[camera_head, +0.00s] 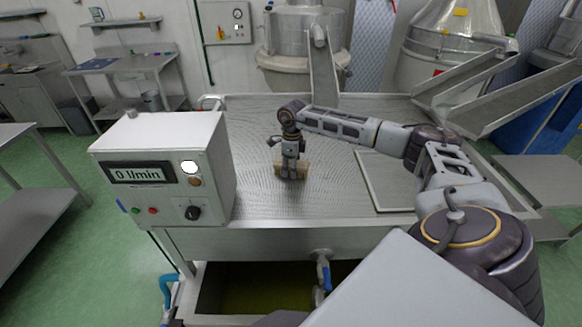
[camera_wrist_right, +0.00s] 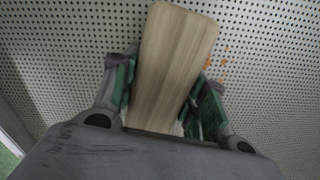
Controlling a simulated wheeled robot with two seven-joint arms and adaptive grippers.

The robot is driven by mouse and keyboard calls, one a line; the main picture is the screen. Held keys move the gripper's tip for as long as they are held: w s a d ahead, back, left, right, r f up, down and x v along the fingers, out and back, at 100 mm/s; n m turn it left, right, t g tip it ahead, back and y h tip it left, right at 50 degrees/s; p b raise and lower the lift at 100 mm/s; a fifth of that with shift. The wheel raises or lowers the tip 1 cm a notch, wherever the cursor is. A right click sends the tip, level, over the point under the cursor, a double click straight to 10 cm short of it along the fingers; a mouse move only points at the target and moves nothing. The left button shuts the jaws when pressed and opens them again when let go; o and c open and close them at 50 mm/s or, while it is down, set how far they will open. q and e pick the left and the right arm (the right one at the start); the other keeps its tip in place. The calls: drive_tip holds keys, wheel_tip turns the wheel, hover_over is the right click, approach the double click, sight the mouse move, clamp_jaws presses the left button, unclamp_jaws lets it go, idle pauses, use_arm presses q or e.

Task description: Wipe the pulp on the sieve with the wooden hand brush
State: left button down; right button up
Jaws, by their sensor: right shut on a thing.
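The sieve (camera_head: 262,205) is a perforated metal sheet forming the top of the steel table. My right gripper (camera_head: 290,165) is over its middle, pointing down and shut on the wooden hand brush (camera_head: 306,169). In the right wrist view the brush's pale wooden back (camera_wrist_right: 175,65) lies between both fingers of the gripper (camera_wrist_right: 165,95). Its bristles are hidden; I cannot tell whether they touch the sieve. Orange pulp specks (camera_wrist_right: 222,62) show on the sieve just right of the brush; the brush may hide more. My left gripper is not in view.
A control box (camera_head: 160,165) reading "0 l/min" stands at the sieve's left. A framed panel (camera_head: 385,180) lies on the right side. Metal chutes (camera_head: 322,75) reach the back edge and right back corner. The sieve's left-back area is clear.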

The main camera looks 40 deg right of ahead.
sight(292, 181)
drive_tip(key=shift+s+a+f+p, duration=0.15)
drive_tip(key=shift+s+a+p, duration=0.2)
drive_tip(key=shift+s+a, duration=1.05)
drive_tip(key=shift+s+d, duration=0.1)
drive_tip(key=shift+d, duration=0.05)
drive_tip(key=shift+s+d, duration=0.1)
drive_tip(key=shift+d, duration=0.05)
drive_tip(key=shift+s+d, duration=0.6)
drive_tip(key=shift+d, duration=0.15)
drive_tip(key=shift+w, duration=0.1)
drive_tip(key=shift+w+d+r+b, duration=0.2)
drive_tip(key=shift+w+d+b, duration=0.5)
drive_tip(key=shift+w+d, duration=0.65)
drive_tip(key=shift+w+a, duration=0.1)
drive_tip(key=shift+a, duration=0.05)
